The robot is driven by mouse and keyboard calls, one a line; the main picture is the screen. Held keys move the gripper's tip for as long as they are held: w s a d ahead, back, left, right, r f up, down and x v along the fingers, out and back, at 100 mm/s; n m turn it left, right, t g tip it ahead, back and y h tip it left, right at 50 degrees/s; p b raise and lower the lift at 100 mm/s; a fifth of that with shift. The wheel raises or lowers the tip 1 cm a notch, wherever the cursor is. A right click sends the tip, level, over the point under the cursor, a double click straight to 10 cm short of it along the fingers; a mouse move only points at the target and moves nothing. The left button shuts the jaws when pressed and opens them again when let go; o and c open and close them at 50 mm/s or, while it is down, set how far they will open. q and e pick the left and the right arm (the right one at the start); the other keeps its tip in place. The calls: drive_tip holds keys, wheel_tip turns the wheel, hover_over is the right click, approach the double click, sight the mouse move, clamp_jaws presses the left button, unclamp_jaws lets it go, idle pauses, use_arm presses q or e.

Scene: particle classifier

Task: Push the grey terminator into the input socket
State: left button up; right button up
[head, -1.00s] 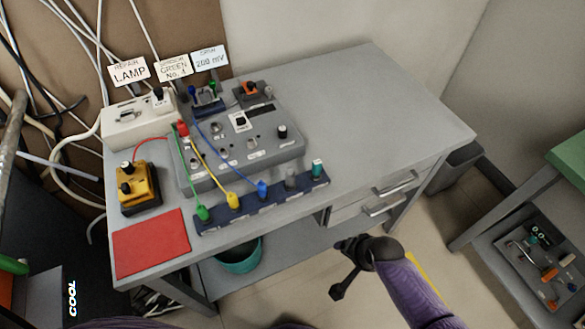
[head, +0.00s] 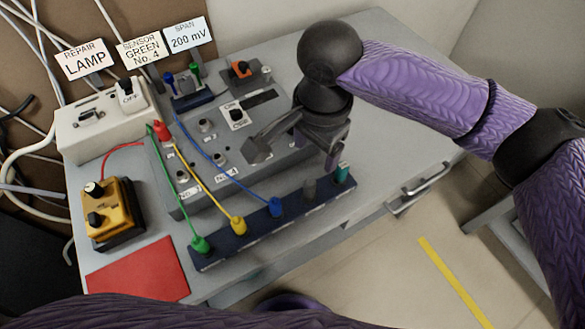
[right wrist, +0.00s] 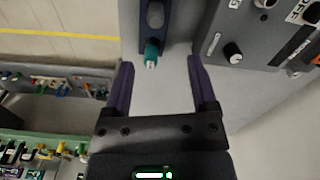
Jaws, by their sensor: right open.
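The grey terminator (head: 309,189) stands upright in the dark blue rack (head: 256,232), between a blue plug and a teal plug (head: 342,173). In the right wrist view the grey terminator (right wrist: 154,16) is at the top edge, beyond the teal plug (right wrist: 151,54). My right gripper (head: 295,155) is open and empty above the rack's right end and the grey classifier box (head: 160,200). Several round sockets (head: 220,159) show on the box; I cannot tell which is the input socket, and my gripper hides part of the box. My left gripper is not in view.
Green, yellow and blue leads (head: 201,244) arch from the rack over the box. A yellow box (head: 112,212), a red mat (head: 138,270) and a white lamp box (head: 90,122) stand at left. The desk (head: 385,65) is bare behind my right arm.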

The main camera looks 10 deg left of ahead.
sight(311, 182)
drive_tip(key=f+b, duration=0.2)
drive_tip(key=f, duration=0.1)
drive_tip(key=f+b, duration=0.2)
drive_tip(key=f, duration=0.2)
drive_tip(key=s+f+b, duration=0.1)
drive_tip(key=f, duration=0.2)
drive_tip(key=shift+f+b, duration=0.35)
drive_tip(key=shift+b, duration=0.05)
drive_tip(key=shift+r, duration=0.2)
drive_tip(key=c, duration=0.7)
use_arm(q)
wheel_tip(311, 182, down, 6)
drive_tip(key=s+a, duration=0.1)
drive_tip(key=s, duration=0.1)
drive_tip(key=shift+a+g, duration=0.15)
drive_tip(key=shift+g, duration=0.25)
use_arm(e)
clamp_jaws()
